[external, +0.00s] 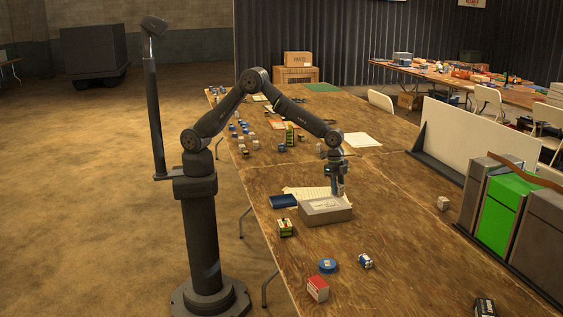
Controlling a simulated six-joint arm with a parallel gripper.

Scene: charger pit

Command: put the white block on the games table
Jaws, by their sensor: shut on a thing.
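My gripper (338,192) points down over the right part of a grey-white box (318,217) on the long wooden table (390,240). Its jaws are shut on a small pale thing that looks like the white block, largely hidden by the fingers. I cannot tell whether it touches the box. Another small pale block (443,203) stands alone to the right on the same table. Which table is the games table I cannot tell; a second table (520,97) with many colourful items stands at the back right.
Near the box lie a dark blue book (283,201), a green-and-dark small box (285,228), a blue round tin (327,266), a red-and-white box (317,288) and a blue-white block (366,261). Grey and green bins (503,207) line the right edge. Several small items crowd the far left.

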